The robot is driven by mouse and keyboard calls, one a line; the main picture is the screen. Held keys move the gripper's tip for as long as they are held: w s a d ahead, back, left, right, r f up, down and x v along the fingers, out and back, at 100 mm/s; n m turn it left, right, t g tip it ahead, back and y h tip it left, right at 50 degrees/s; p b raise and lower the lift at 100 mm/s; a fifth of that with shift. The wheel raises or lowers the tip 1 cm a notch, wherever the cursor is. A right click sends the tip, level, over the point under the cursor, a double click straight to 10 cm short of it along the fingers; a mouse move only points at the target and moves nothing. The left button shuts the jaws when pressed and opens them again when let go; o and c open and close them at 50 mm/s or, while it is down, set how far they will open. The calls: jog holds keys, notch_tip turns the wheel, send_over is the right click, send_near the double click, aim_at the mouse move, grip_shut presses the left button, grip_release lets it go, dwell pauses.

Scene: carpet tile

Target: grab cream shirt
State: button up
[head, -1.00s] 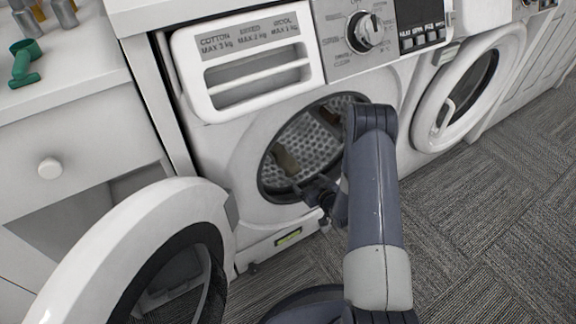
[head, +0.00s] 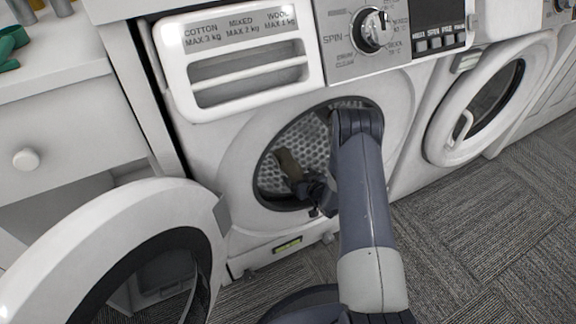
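My arm hides the right part of the drum.
The round machine door (head: 38,247) stands open at the left. A second washing machine with a shut door (head: 438,140) is at the right. A white cabinet with a drawer knob (head: 26,159) is at the left. Carpet floor (head: 480,225) is clear at the right.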

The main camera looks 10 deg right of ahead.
jog(key=shift+r, duration=0.1)
jog(key=c, duration=1.2)
